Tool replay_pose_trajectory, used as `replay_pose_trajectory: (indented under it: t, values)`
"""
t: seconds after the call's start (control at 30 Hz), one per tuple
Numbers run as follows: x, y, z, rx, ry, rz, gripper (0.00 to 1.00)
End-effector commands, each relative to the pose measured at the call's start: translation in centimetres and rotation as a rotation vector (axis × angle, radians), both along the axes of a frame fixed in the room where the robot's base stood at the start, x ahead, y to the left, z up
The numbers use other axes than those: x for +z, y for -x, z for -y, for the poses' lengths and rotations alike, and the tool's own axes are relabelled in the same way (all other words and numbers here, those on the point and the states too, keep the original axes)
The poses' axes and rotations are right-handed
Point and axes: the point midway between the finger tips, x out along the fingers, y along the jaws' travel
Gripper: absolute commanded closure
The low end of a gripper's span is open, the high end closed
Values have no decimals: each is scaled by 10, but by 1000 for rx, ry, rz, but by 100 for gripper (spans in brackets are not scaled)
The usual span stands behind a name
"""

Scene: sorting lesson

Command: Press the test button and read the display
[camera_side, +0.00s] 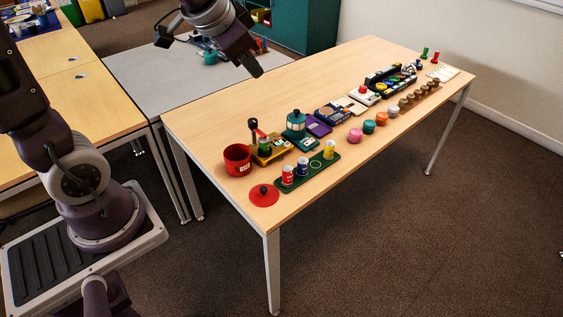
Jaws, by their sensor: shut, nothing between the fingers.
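My gripper (256,71) is shut and empty. It hangs in the air above the back left part of the wooden table (215,108), pointing down and to the right, apart from everything on the table. A small white device with a red top (364,92) stands past the middle of the row; it may carry the test button, but I cannot tell for sure. A flat dark blue box (333,112) lies nearer. No display reading can be made out at this size.
Several coloured lumps line the front edge. The table's back left is clear.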

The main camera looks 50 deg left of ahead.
Motion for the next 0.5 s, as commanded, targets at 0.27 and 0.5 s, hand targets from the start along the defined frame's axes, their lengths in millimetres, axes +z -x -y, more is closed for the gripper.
replay_pose_trajectory:
  t: [0.27, 0.5]
  values:
    - [12, 170, 63, 96, 219, -73, 100]
    - [7, 192, 70, 105, 249, -94, 100]
